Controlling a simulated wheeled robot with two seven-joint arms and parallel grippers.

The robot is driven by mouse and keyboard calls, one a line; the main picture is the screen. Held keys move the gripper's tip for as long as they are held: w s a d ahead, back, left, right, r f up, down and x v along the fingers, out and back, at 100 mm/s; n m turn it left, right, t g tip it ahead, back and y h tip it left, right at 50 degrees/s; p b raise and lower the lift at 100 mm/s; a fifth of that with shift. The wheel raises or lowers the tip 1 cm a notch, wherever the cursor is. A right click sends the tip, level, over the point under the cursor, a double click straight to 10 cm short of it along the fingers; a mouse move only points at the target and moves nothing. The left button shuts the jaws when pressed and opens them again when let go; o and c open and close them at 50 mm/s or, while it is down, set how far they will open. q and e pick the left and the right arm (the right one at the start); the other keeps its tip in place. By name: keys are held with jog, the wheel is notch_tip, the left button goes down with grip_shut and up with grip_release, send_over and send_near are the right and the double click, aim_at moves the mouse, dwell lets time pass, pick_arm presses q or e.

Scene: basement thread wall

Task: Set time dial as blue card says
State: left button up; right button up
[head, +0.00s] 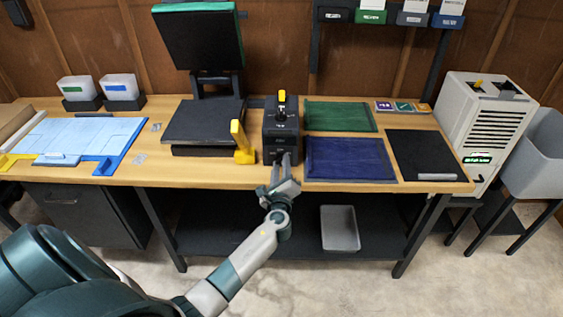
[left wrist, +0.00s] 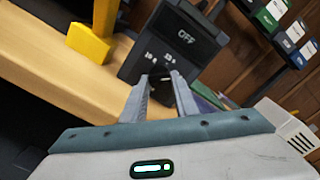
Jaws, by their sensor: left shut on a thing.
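A dark control box (head: 281,133) stands on the workbench, with a yellow-topped lever (head: 282,98) above it. In the left wrist view its front (left wrist: 175,45) reads OFF, with small white number marks below. A dark round dial (left wrist: 160,90) sits low on that front, partly hidden by the fingers. My left gripper (head: 284,163) is at the box's lower front, shut on the dial; its fingers (left wrist: 160,86) show either side of it. A card with blue print (head: 451,7) stands in a holder on the wall rail; its text is too small to read. My right gripper is not in view.
A yellow upright handle (head: 240,140) stands close left of the box, beside a dark press (head: 203,120). Green (head: 340,115) and blue (head: 350,158) mats lie to the right. Small coloured tiles (head: 402,107) lie behind a black mat (head: 428,150).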

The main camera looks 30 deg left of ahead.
pick_arm(q)
jog(key=shift+a+r+m+p, duration=0.15)
jog(key=shift+r+m+p, duration=0.15)
jog(key=shift+m, duration=0.4)
jog(key=shift+f+m, duration=0.1)
jog(key=shift+m, duration=0.4)
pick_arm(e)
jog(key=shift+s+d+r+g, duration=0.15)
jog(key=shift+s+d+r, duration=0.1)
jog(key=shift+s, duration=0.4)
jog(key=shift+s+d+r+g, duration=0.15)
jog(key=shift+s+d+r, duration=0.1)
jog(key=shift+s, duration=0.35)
pick_arm(q)
jog(key=o, duration=1.1)
jog(key=shift+c, duration=0.2)
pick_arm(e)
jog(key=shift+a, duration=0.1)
pick_arm(q)
jog(key=shift+f, duration=0.15)
